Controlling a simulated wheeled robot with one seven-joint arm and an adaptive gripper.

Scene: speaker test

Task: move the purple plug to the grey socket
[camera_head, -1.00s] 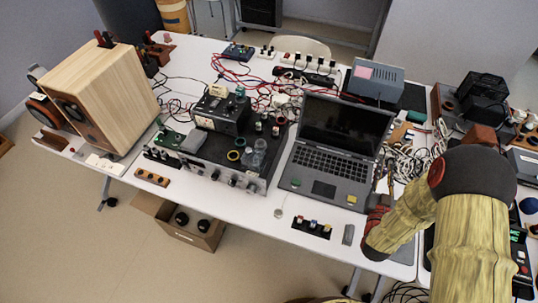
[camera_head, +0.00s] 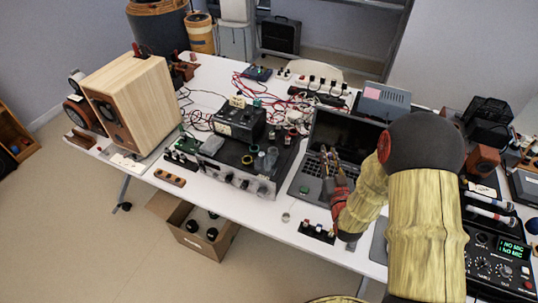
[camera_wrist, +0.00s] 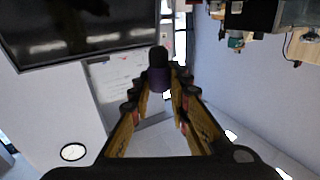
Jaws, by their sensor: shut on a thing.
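The purple plug (camera_wrist: 159,82), with a dark rounded end, is held between the fingertips of my gripper (camera_wrist: 160,90) in the wrist view. In the head view my gripper (camera_head: 329,158) is raised in front of the open laptop (camera_head: 313,188) and covers part of it. The plug is too small to make out there. I cannot tell the grey socket for sure. A dark strip with several coloured plugs (camera_head: 317,232) lies at the table's front edge, and a small pale round piece (camera_head: 285,217) lies left of it.
A black amplifier unit (camera_head: 240,178) with cups and jars on top stands left of the laptop. A wooden speaker (camera_head: 135,105) stands at the far left. A wooden strip with dark holes (camera_head: 170,178) lies near the front edge. A mixer (camera_head: 497,262) is at right.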

